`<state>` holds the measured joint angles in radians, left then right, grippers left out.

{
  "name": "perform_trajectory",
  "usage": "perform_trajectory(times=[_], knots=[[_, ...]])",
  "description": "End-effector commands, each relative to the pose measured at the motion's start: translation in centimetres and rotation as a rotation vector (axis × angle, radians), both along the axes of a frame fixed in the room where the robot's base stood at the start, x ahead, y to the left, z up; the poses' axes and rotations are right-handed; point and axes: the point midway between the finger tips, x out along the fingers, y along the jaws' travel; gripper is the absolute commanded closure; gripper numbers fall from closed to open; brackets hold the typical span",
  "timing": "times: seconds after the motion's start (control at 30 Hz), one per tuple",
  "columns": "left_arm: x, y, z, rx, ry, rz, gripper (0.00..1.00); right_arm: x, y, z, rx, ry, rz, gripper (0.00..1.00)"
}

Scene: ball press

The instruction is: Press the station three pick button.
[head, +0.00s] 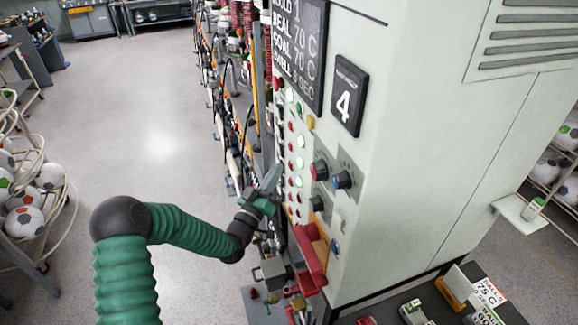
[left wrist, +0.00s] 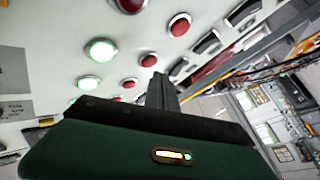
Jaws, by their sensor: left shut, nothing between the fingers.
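The control panel (head: 310,135) on the light grey cabinet carries columns of red and green-white lit buttons. My left gripper (head: 272,178) is shut and empty, with its tip at the lower part of the button columns. In the left wrist view the shut fingers (left wrist: 160,88) point at the panel near a red button (left wrist: 149,60); I cannot tell whether they touch. Lit green-white buttons (left wrist: 101,50) are left of the fingers, and another red button (left wrist: 179,25) is above them. No label for station three is readable. My right gripper is not in view.
Dark knobs (head: 342,180) and a red bracket (head: 310,260) sit on the cabinet near the arm. A sign with a 4 (head: 348,97) is above. Racks of balls (head: 25,220) stand at left. The floor (head: 140,120) between is clear.

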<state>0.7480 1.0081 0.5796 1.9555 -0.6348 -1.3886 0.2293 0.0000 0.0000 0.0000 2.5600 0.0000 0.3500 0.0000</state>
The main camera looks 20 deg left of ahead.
Motion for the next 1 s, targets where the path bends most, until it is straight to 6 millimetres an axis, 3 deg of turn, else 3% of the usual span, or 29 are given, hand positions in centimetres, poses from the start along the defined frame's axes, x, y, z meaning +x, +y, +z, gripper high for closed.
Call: perform_trajectory(times=[1.0], knots=[[0.43,-0.79,0.18,0.000,0.000,0.000,1.00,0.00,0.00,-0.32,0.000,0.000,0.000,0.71]])
